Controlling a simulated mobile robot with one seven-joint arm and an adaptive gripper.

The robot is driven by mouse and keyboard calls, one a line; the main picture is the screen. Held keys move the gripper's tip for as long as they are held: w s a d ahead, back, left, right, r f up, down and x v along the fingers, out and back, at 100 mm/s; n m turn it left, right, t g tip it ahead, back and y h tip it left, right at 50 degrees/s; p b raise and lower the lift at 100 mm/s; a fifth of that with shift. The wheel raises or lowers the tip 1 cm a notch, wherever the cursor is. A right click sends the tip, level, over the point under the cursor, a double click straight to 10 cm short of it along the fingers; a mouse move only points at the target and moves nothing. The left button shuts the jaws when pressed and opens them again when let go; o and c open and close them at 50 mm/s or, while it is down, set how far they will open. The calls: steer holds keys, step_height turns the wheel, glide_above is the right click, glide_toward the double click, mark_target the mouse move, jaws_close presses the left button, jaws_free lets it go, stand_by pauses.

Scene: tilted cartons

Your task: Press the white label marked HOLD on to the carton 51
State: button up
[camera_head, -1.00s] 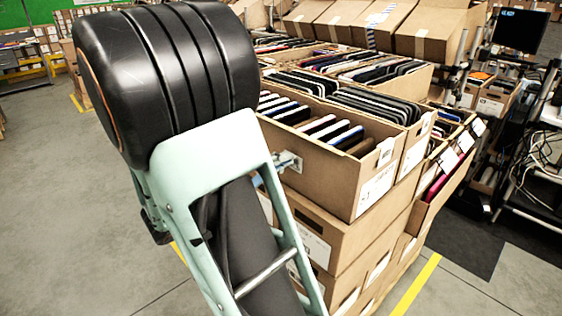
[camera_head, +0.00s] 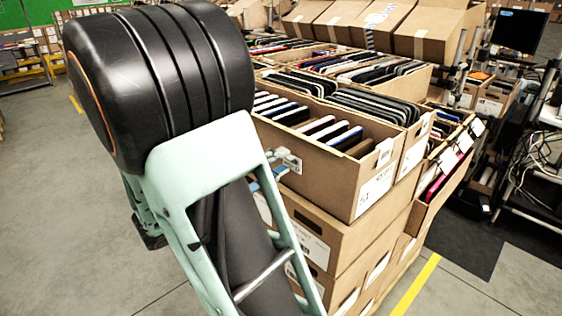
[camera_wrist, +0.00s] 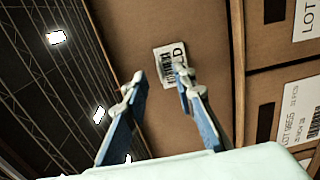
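The white label (camera_wrist: 161,54) shows in the wrist view against a brown carton face, with "LD" readable and the rest partly hidden by a fingertip. My gripper (camera_wrist: 160,86) has its two blue fingers apart. The right fingertip overlaps the label's lower right part; the left fingertip is clear of it. I cannot tell whether the label touches the carton or the finger. In the head view my gripper (camera_head: 289,160) is mostly hidden behind my arm, its tip beside the near side of the top carton (camera_head: 332,172). I cannot read a clear number 51 there.
More cartons (camera_head: 320,236) are stacked below, with lot labels in the wrist view (camera_wrist: 300,112). Open cartons of thin items (camera_head: 380,70) stand behind. Tilted cartons (camera_head: 465,150) and a cable rack (camera_head: 540,160) are at right. The floor (camera_head: 60,200) at left is clear.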

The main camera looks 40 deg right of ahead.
steer(key=s+a, duration=0.1)
steer(key=a, duration=1.5)
steer(key=shift+s+a+b, duration=0.15)
steer(key=shift+a+b, duration=0.15)
steer(key=shift+b, duration=0.05)
